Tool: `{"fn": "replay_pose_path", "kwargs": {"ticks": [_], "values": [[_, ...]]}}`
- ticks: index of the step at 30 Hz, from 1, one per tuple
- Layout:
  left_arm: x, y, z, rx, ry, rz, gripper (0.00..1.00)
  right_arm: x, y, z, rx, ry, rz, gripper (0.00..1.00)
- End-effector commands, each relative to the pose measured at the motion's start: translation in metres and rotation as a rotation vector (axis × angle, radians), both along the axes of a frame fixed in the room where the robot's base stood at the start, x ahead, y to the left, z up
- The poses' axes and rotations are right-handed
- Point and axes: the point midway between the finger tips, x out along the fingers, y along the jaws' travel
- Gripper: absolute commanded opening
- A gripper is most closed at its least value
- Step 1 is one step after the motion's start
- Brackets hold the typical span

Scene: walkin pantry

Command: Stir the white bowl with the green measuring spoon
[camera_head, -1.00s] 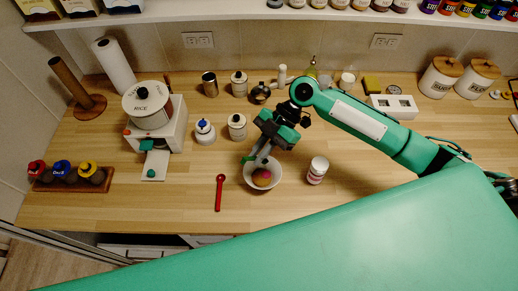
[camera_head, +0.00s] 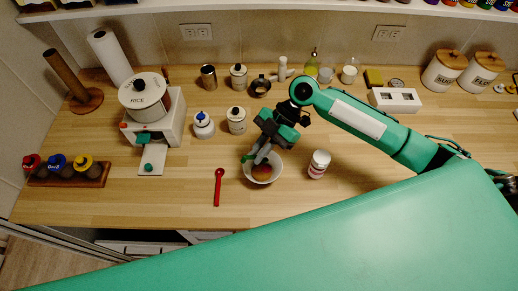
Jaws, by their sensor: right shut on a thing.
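The white bowl (camera_head: 277,172) stands on the wooden counter with a round orange-red thing (camera_head: 262,175) in it. My right gripper (camera_head: 261,157) reaches down from the upper right over the bowl's far-left side. It is shut on the green measuring spoon (camera_head: 246,158), of which only a small green part shows at the bowl's left rim. The spoon's far end is hidden, so I cannot tell whether it touches the bowl or its contents. My left gripper is out of view.
A red spoon (camera_head: 218,187) lies left of the bowl, and a white jar (camera_head: 319,164) stands close on its right. Canisters (camera_head: 236,121) stand behind. A rice dispenser (camera_head: 150,110) is at left. The front counter is mostly clear.

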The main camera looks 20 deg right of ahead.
Motion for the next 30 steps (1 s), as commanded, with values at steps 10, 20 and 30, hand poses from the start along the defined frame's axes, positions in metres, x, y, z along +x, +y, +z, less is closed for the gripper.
{"fn": "replay_pose_path", "kwargs": {"ticks": [10,20,30], "values": [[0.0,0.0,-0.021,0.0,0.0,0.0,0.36,0.0,0.0,-0.028,0.0,0.0,0.0,0.0],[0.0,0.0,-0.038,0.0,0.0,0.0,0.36,0.0,0.0,-0.051,0.0,0.0,-0.001,0.0],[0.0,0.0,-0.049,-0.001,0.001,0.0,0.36,0.0,0.0,-0.066,0.0,-0.001,-0.001,0.0]]}}
